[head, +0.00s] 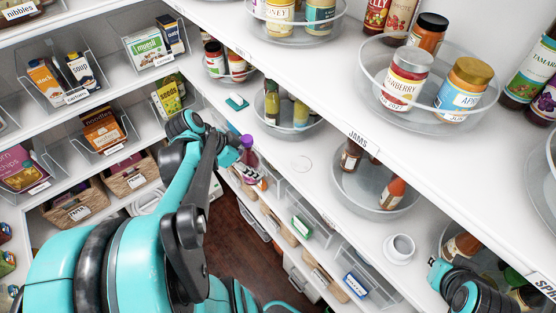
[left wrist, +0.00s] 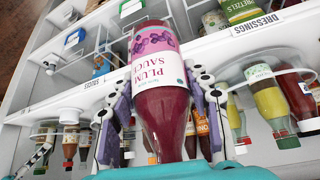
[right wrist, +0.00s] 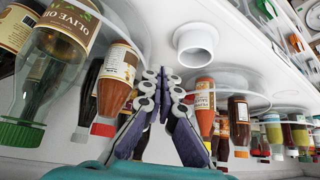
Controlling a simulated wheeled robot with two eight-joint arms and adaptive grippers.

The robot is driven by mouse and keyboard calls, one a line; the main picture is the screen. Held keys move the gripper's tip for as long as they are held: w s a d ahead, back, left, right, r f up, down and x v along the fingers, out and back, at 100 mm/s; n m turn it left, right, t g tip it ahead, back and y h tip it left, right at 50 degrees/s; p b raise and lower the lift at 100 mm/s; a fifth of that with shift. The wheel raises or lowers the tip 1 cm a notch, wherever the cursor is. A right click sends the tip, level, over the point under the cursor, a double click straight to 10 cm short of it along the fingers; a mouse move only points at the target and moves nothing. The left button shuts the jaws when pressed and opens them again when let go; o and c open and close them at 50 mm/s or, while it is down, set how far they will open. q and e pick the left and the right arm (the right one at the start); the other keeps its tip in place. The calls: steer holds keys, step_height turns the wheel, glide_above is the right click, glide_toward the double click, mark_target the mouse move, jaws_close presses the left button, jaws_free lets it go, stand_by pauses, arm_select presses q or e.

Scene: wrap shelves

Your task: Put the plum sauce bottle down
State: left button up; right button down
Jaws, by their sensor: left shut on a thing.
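The plum sauce bottle (left wrist: 162,100) is dark red with a pink and white label. It fills the middle of the left wrist view. My left gripper (left wrist: 160,88) has a purple finger on each side of it and is shut on it. In the head view, the bottle's purple cap (head: 247,141) and part of its body show beyond my left arm, by the shelf edge. The arm hides most of that gripper. My right gripper (right wrist: 167,78) has its fingertips together with nothing between them. It is at the lower right of the head view (head: 440,270), beside a bin of bottles.
A small teal item (head: 237,103) and a white round cup (head: 399,248) stand between bins. Bare shelf shows around a faint ring (head: 301,163).

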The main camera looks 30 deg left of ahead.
arm_select(q)
steer(key=shift+w+a+r, duration=0.15)
steer(key=shift+a+r, duration=0.05)
steer(key=shift+a, duration=0.05)
steer(key=shift+w+d+f, duration=0.1)
steer(key=shift+w+d, duration=0.05)
steer(key=shift+w, duration=0.15)
steer(key=w+d+f+p, duration=0.1)
steer(key=w+d, duration=0.2)
steer(key=w, duration=0.1)
steer(key=w+d+f+p, duration=0.1)
steer(key=w+d, duration=0.2)
steer(key=w, duration=0.2)
steer(key=w+d+f, duration=0.1)
steer(key=w+d, duration=0.2)
steer(key=w, duration=0.2)
steer(key=shift+w+d+f+p, duration=0.2)
steer(key=shift+d+p, duration=0.1)
steer(key=shift+p, duration=0.1)
steer(key=shift+f, duration=0.15)
